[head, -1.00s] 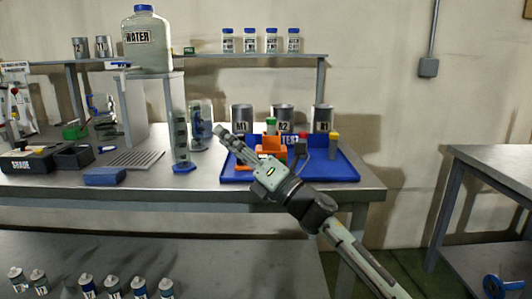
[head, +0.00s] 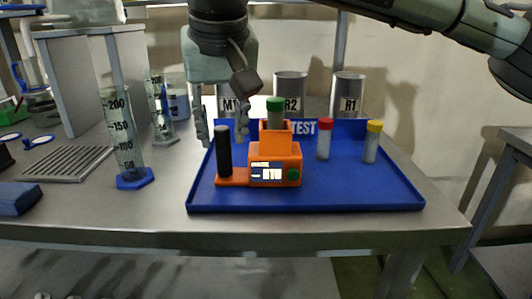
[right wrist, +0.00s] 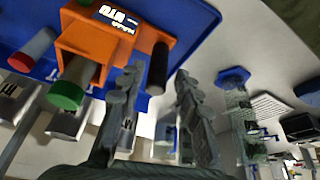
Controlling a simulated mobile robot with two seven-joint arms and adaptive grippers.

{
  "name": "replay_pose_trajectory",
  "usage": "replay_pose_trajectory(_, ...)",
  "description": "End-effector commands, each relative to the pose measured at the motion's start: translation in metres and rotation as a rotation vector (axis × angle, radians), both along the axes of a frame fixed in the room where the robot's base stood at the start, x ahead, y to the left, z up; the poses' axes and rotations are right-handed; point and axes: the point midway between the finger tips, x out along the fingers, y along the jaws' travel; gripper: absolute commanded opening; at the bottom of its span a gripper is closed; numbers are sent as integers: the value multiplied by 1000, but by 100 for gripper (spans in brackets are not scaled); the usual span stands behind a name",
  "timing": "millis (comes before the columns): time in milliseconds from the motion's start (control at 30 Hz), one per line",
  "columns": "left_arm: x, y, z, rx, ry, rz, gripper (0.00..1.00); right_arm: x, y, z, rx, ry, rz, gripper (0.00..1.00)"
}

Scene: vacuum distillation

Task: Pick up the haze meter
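The haze meter (head: 275,165) is an orange device with a small display and a green button. It sits in the blue tray (head: 320,205), with a green-capped vial (head: 275,112) upright in its top and a black upright post (head: 224,150) on its left end. My right gripper (head: 222,138) points down above that post, fingers apart and empty. In the right wrist view the haze meter (right wrist: 105,40) is at upper left, and its black post (right wrist: 158,68) shows between the open fingertips (right wrist: 158,74); contact cannot be told. My left gripper is not in view.
A red-capped vial (head: 325,140) and a yellow-capped vial (head: 372,142) stand in the tray, right of the meter. Cans (head: 290,90) stand behind it. A graduated cylinder (head: 125,140) stands left of the tray. The table's front edge is clear.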

Motion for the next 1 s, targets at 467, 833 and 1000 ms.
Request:
replay_pose_trajectory(467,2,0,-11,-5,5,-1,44,23,4,-52,4,9,-1,34)
replay_pose_trajectory(833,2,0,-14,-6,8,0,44,28,6,-65,7,6,-1,29)
replay_pose_trajectory(1000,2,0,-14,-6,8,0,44,28,6,-65,7,6,-1,8)
